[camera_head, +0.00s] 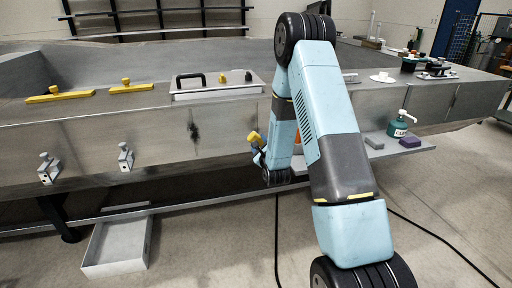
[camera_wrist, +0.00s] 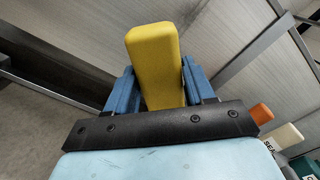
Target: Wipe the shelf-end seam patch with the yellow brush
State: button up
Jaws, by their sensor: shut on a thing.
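My gripper (camera_head: 258,150) is shut on the yellow brush (camera_head: 254,137), beside the front face of the grey metal float and left of the small shelf (camera_head: 347,157). In the wrist view the yellow brush (camera_wrist: 155,60) stands up between the blue fingers (camera_wrist: 157,90). I cannot tell whether this is the shelf-end seam patch. My arm hides part of the float face and shelf.
The shelf holds a green pump bottle (camera_head: 399,124), a grey block (camera_head: 374,143) and a purple block (camera_head: 410,142). An orange object (camera_wrist: 262,113) and a white bottle (camera_wrist: 284,136) are close to my gripper's right. Metal clamps (camera_head: 48,168) protrude at left. A grey tray (camera_head: 117,244) lies below.

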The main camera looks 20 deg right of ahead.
jog(key=shift+w, duration=2.55)
jog(key=shift+w, duration=1.15)
jog(key=shift+s+d, duration=0.1)
jog(key=shift+d, duration=1.9)
jog(key=shift+r, duration=1)
jog(key=shift+a, duration=2)
